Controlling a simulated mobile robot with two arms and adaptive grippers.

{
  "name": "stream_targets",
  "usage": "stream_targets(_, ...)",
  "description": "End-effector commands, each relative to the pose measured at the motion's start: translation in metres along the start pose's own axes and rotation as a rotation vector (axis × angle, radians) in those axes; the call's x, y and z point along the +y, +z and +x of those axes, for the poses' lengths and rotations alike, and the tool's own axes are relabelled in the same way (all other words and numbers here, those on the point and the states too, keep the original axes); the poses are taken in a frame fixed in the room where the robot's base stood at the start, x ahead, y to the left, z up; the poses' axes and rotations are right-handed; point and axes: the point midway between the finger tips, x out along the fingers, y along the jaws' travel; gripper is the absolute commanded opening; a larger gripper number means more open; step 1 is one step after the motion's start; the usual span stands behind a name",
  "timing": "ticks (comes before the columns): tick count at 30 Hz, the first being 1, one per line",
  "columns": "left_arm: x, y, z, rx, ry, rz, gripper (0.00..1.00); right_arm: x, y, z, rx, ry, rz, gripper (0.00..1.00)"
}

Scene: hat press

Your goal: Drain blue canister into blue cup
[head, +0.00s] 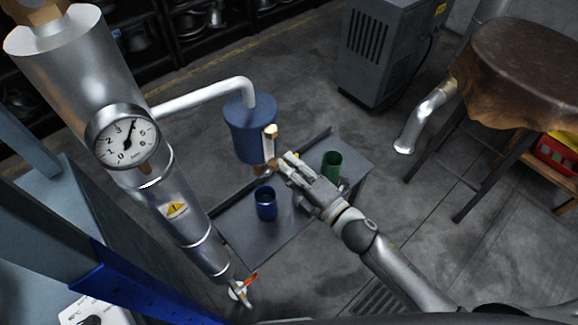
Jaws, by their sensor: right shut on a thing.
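The blue canister (247,143) hangs at the end of a white pipe above a low grey stand. A copper-coloured tap (270,143) shows at its lower right side. The blue cup (266,202) stands upright on the stand, below and in front of the canister. My right gripper (279,168) is at the tap, shut on its handle, which the fingers mostly hide. A bit of yellow shows by the fingers. I cannot see any liquid in the cup or falling from the tap. My left gripper is not in view.
A green cup (331,166) stands on the grey stand (245,235), right of my right gripper. A steel cylinder with a gauge (126,140) fills the left. A round leather-topped table (525,65) and a grey cabinet (385,50) stand at the right and back.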

Motion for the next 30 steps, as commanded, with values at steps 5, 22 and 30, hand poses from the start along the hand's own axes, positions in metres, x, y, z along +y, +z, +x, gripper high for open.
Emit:
stream_targets(5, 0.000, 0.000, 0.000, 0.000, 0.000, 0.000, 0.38, -0.001, 0.000, 0.000, 0.000, -0.002, -0.008, 0.19)
stream_targets(22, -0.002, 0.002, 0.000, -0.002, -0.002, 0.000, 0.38, -0.001, 0.000, -0.007, 0.000, -0.001, -0.002, 0.38)
stream_targets(30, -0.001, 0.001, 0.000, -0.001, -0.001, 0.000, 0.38, -0.001, 0.000, -0.049, 0.000, -0.004, -0.001, 0.38)
